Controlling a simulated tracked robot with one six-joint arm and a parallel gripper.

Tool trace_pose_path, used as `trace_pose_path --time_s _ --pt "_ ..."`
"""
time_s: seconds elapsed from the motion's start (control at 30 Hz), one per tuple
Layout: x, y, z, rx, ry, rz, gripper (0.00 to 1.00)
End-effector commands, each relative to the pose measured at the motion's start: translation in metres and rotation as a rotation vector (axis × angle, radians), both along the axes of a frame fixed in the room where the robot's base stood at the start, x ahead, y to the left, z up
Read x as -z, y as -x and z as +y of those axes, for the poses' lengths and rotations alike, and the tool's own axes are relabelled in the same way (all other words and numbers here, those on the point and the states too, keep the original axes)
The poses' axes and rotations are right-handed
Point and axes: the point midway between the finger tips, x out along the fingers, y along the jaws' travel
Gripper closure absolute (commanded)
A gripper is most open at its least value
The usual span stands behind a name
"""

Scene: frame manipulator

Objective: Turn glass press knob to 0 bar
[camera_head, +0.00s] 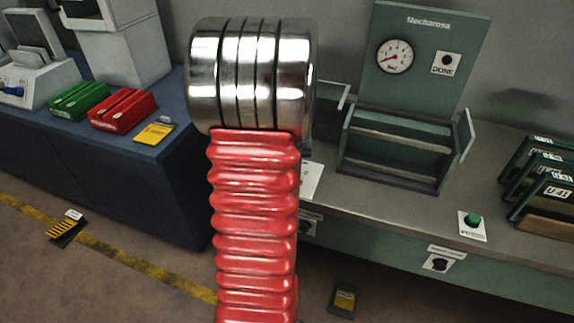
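The glass press is a green machine marked "Mecharosa" (425,45) on the right workbench. Its round white gauge (395,56) has a red needle pointing to the lower left; its numbers are too small to read surely. A black knob (439,264) sits on a white plate on the bench front, below the press and to its right. A second dark knob (305,227) is partly hidden behind my arm. The knob markings are unreadable. My red ribbed arm with its metal joint stands upright left of the press, apart from the black knob. My gripper is not in view.
A green button (473,220) is on the bench top (400,207). Dark framed panels (540,180) stand at the right. A blue bench (100,165) at left holds green (78,101) and red (122,110) blocks. Cards lie on the floor.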

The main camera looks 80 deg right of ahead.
Motion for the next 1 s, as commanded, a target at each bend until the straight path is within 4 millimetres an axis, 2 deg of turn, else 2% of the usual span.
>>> trace_pose_path --time_s 0.47,0.5,0.73,1.0 --pt "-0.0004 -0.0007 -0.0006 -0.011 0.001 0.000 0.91" --pt "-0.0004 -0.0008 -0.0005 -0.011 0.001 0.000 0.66" --pt "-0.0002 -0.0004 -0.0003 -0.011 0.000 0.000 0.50" --pt "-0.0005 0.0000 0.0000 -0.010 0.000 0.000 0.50"
